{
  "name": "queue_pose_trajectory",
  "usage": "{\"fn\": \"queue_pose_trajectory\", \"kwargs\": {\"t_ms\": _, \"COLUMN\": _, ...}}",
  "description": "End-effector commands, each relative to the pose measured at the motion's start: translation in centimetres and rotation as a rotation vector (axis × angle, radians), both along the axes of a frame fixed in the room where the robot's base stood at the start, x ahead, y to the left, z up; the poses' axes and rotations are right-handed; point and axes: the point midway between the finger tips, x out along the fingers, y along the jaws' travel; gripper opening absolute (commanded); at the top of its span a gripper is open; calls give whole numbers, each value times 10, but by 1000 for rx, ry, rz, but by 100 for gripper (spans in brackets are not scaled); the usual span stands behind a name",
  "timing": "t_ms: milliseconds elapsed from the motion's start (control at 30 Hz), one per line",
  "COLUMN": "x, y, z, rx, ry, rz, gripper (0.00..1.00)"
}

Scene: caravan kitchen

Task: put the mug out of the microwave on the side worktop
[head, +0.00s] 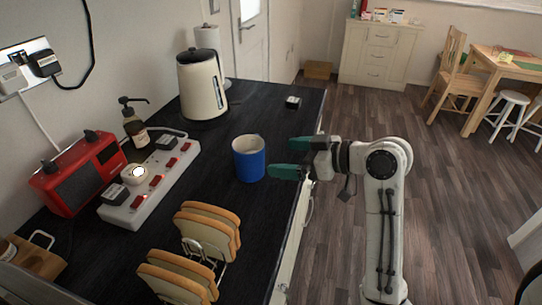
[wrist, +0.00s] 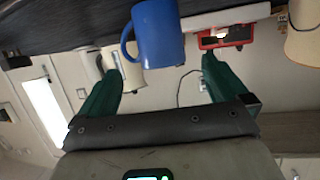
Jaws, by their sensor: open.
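A blue mug (head: 249,160) with a pale inside stands upright on the dark worktop (head: 268,113). My gripper (head: 281,158), with teal fingers, is open and empty just right of the mug in the head view, level with it and apart from it. In the wrist view, which is upside down, the mug (wrist: 160,34) appears beyond and between the open fingertips (wrist: 160,64), with its handle to the left. No microwave shows in either view.
A bread rack (head: 192,249) stands in front of the mug. A power strip (head: 150,187), red radio (head: 80,173), soap bottle (head: 134,126) and cream kettle (head: 202,86) stand to its left and behind. Worktop around the mug is clear.

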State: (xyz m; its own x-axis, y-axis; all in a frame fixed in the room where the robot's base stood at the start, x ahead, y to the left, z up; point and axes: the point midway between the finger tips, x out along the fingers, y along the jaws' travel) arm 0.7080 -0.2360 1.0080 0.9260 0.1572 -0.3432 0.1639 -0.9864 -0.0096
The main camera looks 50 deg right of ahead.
Motion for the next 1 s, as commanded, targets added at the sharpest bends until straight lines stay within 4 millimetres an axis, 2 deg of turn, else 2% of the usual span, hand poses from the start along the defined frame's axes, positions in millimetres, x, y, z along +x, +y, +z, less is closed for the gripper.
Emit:
{"fn": "queue_pose_trajectory", "kwargs": {"t_ms": 100, "x": -15, "y": -4, "z": 6, "rx": 1, "ry": -2, "rz": -3, "gripper": 100}}
{"fn": "queue_pose_trajectory", "kwargs": {"t_ms": 300, "x": -25, "y": -4, "z": 9, "rx": 1, "ry": -1, "rz": 0, "gripper": 100}}
{"fn": "queue_pose_trajectory", "kwargs": {"t_ms": 1000, "x": -25, "y": -4, "z": 9, "rx": 1, "ry": 0, "rz": 1, "gripper": 100}}
